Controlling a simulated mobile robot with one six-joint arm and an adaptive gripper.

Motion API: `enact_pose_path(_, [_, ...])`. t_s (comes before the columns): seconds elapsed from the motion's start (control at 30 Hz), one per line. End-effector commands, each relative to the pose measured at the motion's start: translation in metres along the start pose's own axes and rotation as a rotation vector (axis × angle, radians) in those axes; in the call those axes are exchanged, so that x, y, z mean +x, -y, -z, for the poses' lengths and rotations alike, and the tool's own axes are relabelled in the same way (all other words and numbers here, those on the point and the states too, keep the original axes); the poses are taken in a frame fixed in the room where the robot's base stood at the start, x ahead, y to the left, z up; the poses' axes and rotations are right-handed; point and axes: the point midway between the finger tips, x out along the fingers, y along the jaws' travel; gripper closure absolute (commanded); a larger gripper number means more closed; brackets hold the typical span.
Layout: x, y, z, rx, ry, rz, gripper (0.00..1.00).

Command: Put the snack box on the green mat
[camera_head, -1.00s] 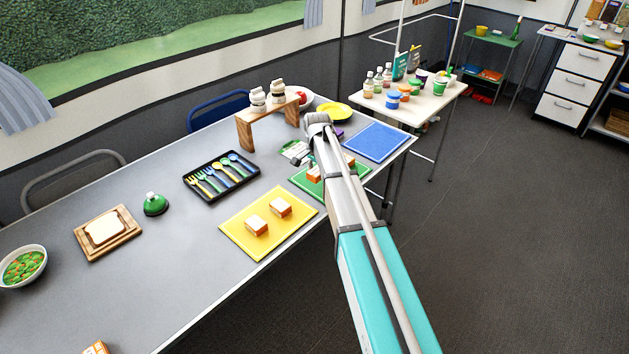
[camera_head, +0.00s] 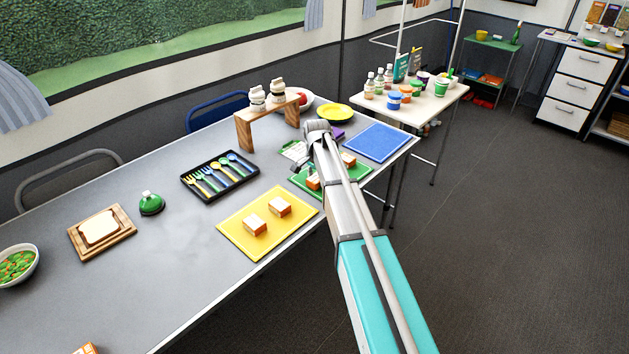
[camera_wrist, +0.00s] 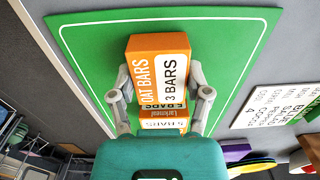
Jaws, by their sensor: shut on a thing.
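The orange-and-white snack box (camera_wrist: 160,62), printed "OAT BARS", is between the fingers of my gripper (camera_wrist: 160,94) in the wrist view. My gripper is shut on it. More orange printed faces show just below it; I cannot tell if they belong to a second box. The green mat (camera_wrist: 85,50) fills the background behind the box; contact between them cannot be told. In the head view the green mat (camera_head: 360,171) is partly hidden by my arm. Orange-and-white boxes show left of my arm (camera_head: 313,183) and right of it (camera_head: 348,160). My fingers are hidden there.
A yellow mat (camera_head: 237,236) with two boxes lies to the left. A blue mat (camera_head: 376,143) and a wooden stand (camera_head: 243,134) are behind.

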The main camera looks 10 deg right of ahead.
Motion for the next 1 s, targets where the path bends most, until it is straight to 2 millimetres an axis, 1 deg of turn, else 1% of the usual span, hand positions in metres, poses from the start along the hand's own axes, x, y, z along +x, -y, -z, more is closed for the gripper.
enact_pose_path(0.27, [0.0043, -0.0002, 0.0003, 0.0, 0.0, 0.0, 0.84])
enact_pose_path(0.3, [0.0029, -0.0002, 0.0003, 0.0, 0.0, 0.0, 0.3])
enact_pose_path(0.43, [0.0027, -0.0003, 0.0004, 0.001, 0.0, 0.0, 0.05])
enact_pose_path(0.47, [0.0027, -0.0003, 0.0003, 0.001, 0.0, 0.0, 0.03])
enact_pose_path(1.0, [0.0002, -0.0004, 0.0006, 0.001, 0.0, 0.0, 0.03])
